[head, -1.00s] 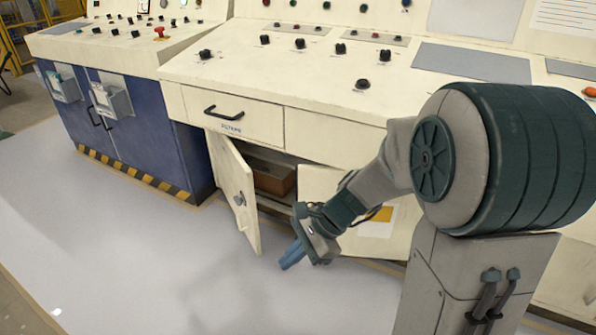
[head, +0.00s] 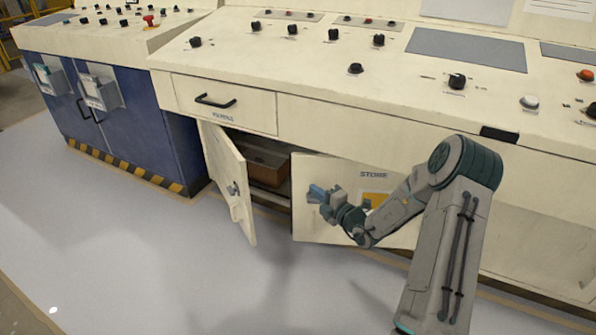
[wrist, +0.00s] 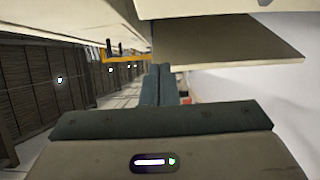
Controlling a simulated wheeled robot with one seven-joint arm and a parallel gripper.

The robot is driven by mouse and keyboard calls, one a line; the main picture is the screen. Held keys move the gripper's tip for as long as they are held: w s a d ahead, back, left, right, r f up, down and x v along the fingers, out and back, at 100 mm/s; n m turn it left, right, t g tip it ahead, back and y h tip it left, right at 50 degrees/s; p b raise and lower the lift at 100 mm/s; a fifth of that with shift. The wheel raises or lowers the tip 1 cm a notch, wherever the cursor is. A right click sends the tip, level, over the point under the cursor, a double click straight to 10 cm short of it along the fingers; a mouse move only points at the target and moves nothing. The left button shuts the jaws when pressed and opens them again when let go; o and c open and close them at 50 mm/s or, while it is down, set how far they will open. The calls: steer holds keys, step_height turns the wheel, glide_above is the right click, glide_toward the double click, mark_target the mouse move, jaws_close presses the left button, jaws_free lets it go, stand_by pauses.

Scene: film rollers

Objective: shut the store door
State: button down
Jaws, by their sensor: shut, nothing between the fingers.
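The cream right-hand door (head: 335,225) under the console bears the word STORE and a yellow patch. It looks partly swung out, its left edge standing clear of the opening. My gripper (head: 317,194) is in front of this door near its left edge, fingers pointing left, shut and empty. I cannot tell whether it touches the door. The shut blue fingers also show in the wrist view (wrist: 157,85), with a pale panel (wrist: 230,40) at upper right. The left-hand door (head: 228,180) stands open, its dark latch facing out.
A brown box (head: 266,168) sits inside the cabinet between the doors. A drawer (head: 225,102) with a black handle is shut above. A blue cabinet (head: 125,120) with a striped base stands at left. The grey floor (head: 130,260) in front is clear.

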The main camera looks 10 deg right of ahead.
mark_target(298, 169)
steer(key=b+x, duration=0.1)
steer(key=x, duration=0.2)
steer(key=b+x, duration=0.2)
steer(key=x, duration=0.2)
steer(key=d+b+x, duration=0.1)
steer(key=x, duration=0.3)
steer(key=shift+w+f+b, duration=0.15)
steer(key=shift+w+b, duration=0.25)
steer(key=shift+w, duration=0.1)
steer(key=shift+w+d, duration=0.3)
steer(key=shift+w, duration=0.5)
steer(key=shift+w, duration=0.1)
